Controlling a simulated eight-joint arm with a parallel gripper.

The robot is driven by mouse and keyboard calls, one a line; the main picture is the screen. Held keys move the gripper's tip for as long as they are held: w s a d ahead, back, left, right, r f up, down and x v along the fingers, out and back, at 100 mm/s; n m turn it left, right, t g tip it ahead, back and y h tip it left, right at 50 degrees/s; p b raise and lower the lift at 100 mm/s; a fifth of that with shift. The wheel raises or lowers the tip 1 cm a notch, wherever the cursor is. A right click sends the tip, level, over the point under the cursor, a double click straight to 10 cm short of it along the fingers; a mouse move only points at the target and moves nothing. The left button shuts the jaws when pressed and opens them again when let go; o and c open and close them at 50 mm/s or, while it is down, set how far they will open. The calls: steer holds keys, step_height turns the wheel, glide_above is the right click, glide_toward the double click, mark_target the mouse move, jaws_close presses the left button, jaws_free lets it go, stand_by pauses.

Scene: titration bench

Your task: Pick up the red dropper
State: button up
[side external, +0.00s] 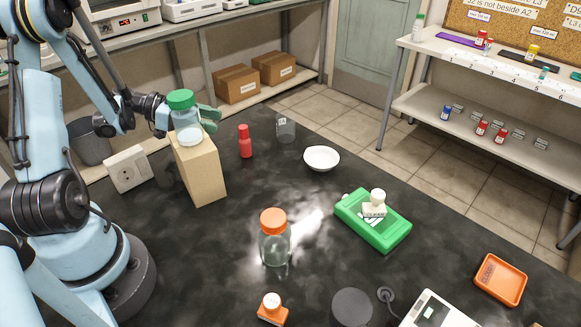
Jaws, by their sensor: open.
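The red dropper (245,142) looks like a small red bottle with a narrower top. It stands upright on the black bench, just right of a wooden block. My gripper (208,116) is at the upper left, behind a green-lidded jar that hides part of it. Its greenish fingers show to the right of the jar, above and left of the dropper. The gripper is apart from the dropper and open. I see nothing held in it.
A clear beaker (286,128) and a white bowl (322,158) stand right of the dropper. An orange-lidded jar (274,240) stands nearer the camera. Bench between them is clear.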

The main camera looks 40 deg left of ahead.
mark_target(245, 142)
steer(key=shift+x, duration=3.55)
steer(key=shift+r, duration=0.1)
jaws_close()
